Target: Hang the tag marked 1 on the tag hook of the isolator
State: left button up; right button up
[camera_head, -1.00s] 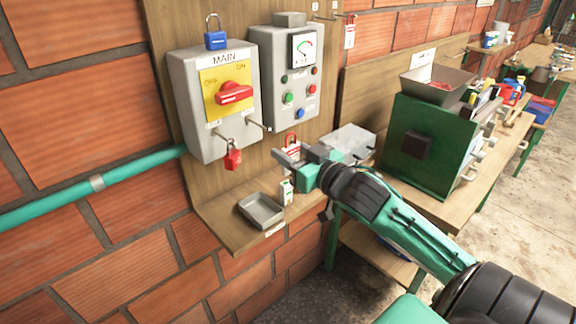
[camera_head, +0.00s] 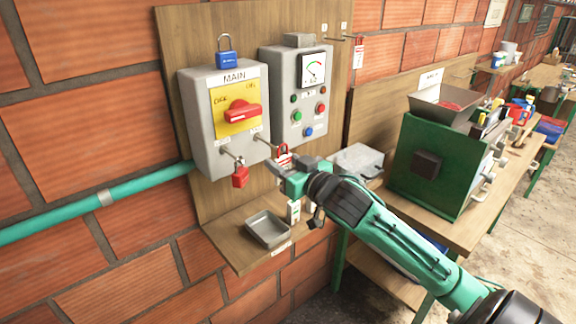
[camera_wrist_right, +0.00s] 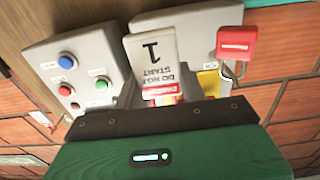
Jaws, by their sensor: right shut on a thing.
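My right gripper (camera_head: 279,172) is shut on the tag marked 1 (camera_head: 284,151), a red and white card just in front of the isolator's lower right. The tag fills the middle of the right wrist view (camera_wrist_right: 152,58), its 1 upside down there. The isolator (camera_head: 199,120) is the grey MAIN box with a yellow plate and red handle. Its right-hand metal hook (camera_head: 262,138) sticks out below the plate, its end close to the tag. I cannot tell whether they touch. A red padlock (camera_head: 240,177) hangs from the left-hand fitting. My left gripper is not in view.
The control box (camera_head: 283,75) with buttons and a meter stands right of the isolator. A blue padlock (camera_head: 226,58) sits on top of the isolator. A grey tray (camera_head: 250,238) lies on the shelf below. The green machine (camera_head: 408,190) stands on the bench at right.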

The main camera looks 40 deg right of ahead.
jog(key=shift+w+a, duration=0.1)
jog(key=shift+w, duration=0.95)
jog(key=shift+w+f, duration=0.5)
jog(key=shift+w, duration=0.2)
jog(key=o, duration=1.1)
jog(key=shift+c, duration=0.2)
jog(key=s+p, duration=0.2)
jog(key=s, duration=1.1)
jog(key=shift+s+d, duration=0.4)
jog(key=shift+d, duration=0.05)
